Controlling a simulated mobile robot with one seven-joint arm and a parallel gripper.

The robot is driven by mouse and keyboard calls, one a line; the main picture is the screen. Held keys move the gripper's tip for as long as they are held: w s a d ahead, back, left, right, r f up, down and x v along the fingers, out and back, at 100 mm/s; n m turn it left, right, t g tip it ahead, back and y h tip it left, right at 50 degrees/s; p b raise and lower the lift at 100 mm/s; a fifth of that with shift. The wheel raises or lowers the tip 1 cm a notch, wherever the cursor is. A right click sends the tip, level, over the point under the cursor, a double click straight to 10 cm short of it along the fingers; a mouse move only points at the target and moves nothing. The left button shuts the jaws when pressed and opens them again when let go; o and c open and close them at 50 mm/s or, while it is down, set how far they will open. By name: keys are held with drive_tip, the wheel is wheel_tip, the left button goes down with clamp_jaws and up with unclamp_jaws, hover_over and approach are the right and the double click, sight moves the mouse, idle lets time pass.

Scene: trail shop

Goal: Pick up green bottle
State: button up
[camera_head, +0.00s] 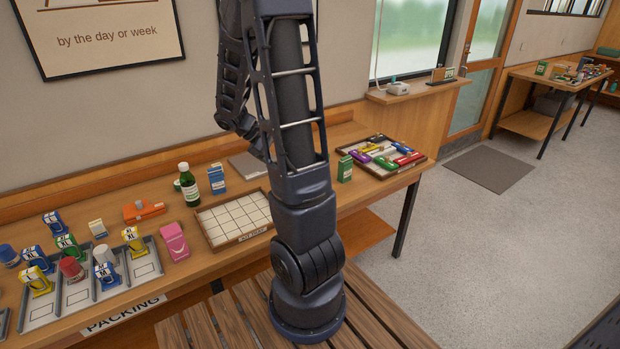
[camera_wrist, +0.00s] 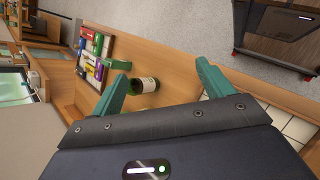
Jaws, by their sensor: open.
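The green bottle (camera_head: 189,188) stands upright on the wooden counter, dark green with a white cap and a pale label. It stands left of the white-celled tray, beside a blue box. In the wrist view, a dark green bottle with a cream label (camera_wrist: 146,85) shows between the fingers, nearer the left one, appearing beyond the fingertips. My gripper (camera_wrist: 162,69) has two teal fingers spread apart with nothing held between them. In the head view my arm rises in the middle and the fingers cannot be made out.
A blue box (camera_head: 217,178) is close to the bottle's right. The white-celled tray (camera_head: 203,223), pink pack (camera_head: 174,242) and orange item (camera_head: 144,211) are nearby. A packing tray (camera_head: 147,275) with several small containers is at left. A tray of coloured items (camera_head: 416,167) is at right.

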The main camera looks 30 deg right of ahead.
drive_tip(key=w+d+f+n+t+h, duration=0.1)
drive_tip(key=w+d+f+n+h, duration=0.2)
drive_tip(key=f, duration=0.4)
drive_tip(key=w+d+f+n+h, duration=0.3)
drive_tip(key=w+f+n, duration=0.1)
drive_tip(key=f, duration=0.3)
drive_tip(key=w+d+f+n+t+h, duration=0.1)
drive_tip(key=w+d+f+n+h, duration=0.3)
drive_tip(key=f, duration=0.3)
drive_tip(key=shift+w+f+n+t, duration=0.25)
drive_tip(key=shift+w+n+t, duration=0.1)
drive_tip(key=shift+n, duration=0.15)
drive_tip(key=d, duration=0.5)
drive_tip(key=shift+s+d, duration=0.2)
drive_tip(key=shift+d, duration=0.1)
drive_tip(key=shift+s+d+r, duration=0.1)
drive_tip(key=shift+s+d, duration=0.05)
drive_tip(key=shift+d, duration=1.15)
drive_tip(key=shift+s+d+r, duration=0.1)
drive_tip(key=shift+d, duration=1.2)
drive_tip(key=shift+c, duration=0.2)
drive_tip(key=c, duration=1.2)
drive_tip(key=shift+r, duration=0.15)
